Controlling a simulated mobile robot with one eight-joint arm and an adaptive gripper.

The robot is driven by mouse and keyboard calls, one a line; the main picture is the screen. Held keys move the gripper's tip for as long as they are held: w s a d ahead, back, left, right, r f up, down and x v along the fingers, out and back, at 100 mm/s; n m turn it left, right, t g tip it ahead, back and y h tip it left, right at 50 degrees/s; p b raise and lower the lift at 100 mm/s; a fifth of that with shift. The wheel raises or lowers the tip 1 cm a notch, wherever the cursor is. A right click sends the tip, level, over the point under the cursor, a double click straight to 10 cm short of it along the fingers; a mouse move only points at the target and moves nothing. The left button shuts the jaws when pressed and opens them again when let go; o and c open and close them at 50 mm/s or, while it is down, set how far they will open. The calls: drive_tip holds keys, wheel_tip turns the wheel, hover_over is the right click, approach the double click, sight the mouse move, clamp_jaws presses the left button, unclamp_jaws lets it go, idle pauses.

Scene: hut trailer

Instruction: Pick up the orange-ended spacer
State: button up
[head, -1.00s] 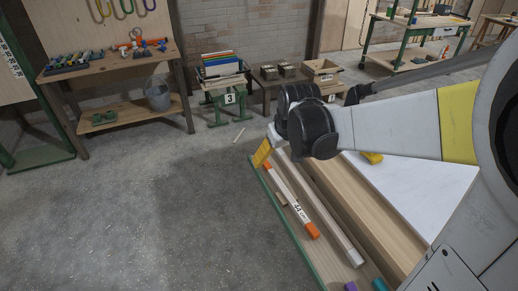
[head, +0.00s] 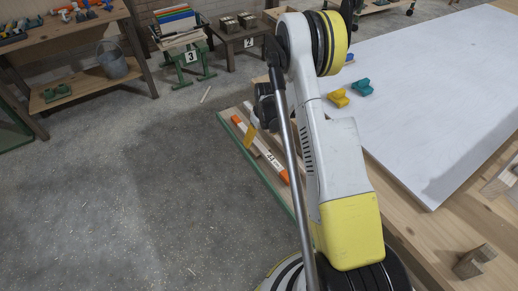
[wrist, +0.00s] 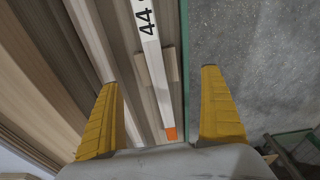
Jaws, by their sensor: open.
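The spacer is a long white bar with orange ends and a "44" label. It lies along the left edge of the bench in the head view (head: 270,157). In the wrist view the bar (wrist: 151,60) runs down between my fingers, one orange end nearest me; its far end is out of frame. It rests across a small wooden block (wrist: 142,70). My gripper (wrist: 160,85) is open and empty, with its yellow fingers on either side of the bar's line, apart from it. In the head view my gripper (head: 250,133) is partly hidden by my arm.
Long wooden strips (wrist: 82,40) lie beside the spacer to the left in the wrist view. The bench's green edge (head: 262,180) borders open concrete floor (head: 150,190). A white sheet (head: 430,100), with yellow (head: 338,98) and teal (head: 362,87) pieces near its left side, covers the bench further right.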

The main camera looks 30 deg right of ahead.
sight(259, 145)
drive_tip(key=f+b, duration=0.1)
drive_tip(key=f, duration=0.1)
drive_tip(key=w+f+b, duration=0.1)
drive_tip(key=f, duration=0.2)
drive_tip(key=f+b, duration=0.1)
drive_tip(key=f, duration=0.1)
drive_tip(key=shift+w+d+f+b, duration=0.15)
drive_tip(key=shift+w+d+b, duration=0.1)
drive_tip(key=shift+b, duration=0.1)
drive_tip(key=c, duration=1.5)
